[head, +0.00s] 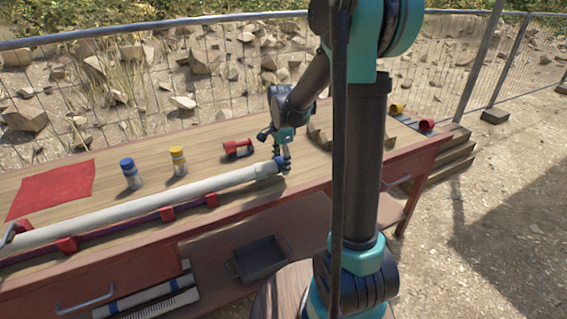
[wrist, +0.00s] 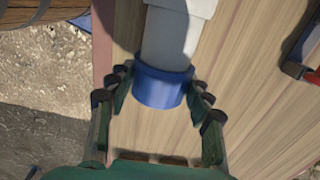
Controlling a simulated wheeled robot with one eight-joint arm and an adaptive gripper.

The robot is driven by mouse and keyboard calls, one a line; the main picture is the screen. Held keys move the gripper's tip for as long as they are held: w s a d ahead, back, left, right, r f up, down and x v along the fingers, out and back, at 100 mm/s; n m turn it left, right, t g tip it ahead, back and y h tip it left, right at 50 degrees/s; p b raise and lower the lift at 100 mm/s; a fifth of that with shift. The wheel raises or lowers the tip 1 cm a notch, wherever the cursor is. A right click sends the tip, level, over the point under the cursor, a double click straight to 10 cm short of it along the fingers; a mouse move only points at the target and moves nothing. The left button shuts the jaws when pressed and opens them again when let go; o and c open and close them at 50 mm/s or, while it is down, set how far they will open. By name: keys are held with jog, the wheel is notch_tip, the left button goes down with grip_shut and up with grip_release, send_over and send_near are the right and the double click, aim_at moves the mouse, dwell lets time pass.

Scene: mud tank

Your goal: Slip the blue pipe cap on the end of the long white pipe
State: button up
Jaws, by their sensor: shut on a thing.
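The long white pipe (head: 130,208) lies along the front of the wooden bench, its right end under my gripper (head: 284,160). In the wrist view, the pipe (wrist: 168,38) comes down from the top, with a wider pale collar above its end. The blue pipe cap (wrist: 161,89) sits at the pipe's end, in line with it and seemingly touching or around it; how deep the pipe goes in is hidden. My gripper (wrist: 160,95) has one finger on each side of the cap and is shut on it. In the head view the cap is small and partly hidden.
A red cloth (head: 52,189) lies at left. Red clips (head: 167,213) line the pipe's front. A grey tray (head: 262,259) is on the lower shelf.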

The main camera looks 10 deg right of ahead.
jog(key=shift+s+a, duration=0.2)
jog(key=shift+a, duration=0.35)
jog(key=shift+s+a, duration=0.1)
jog(key=shift+a, duration=0.25)
jog(key=shift+s+a, duration=0.1)
jog(key=shift+a, duration=0.2)
jog(key=shift+s+a, duration=0.1)
jog(key=shift+a, duration=0.1)
jog(key=o, duration=1)
jog(key=shift+r, duration=0.1)
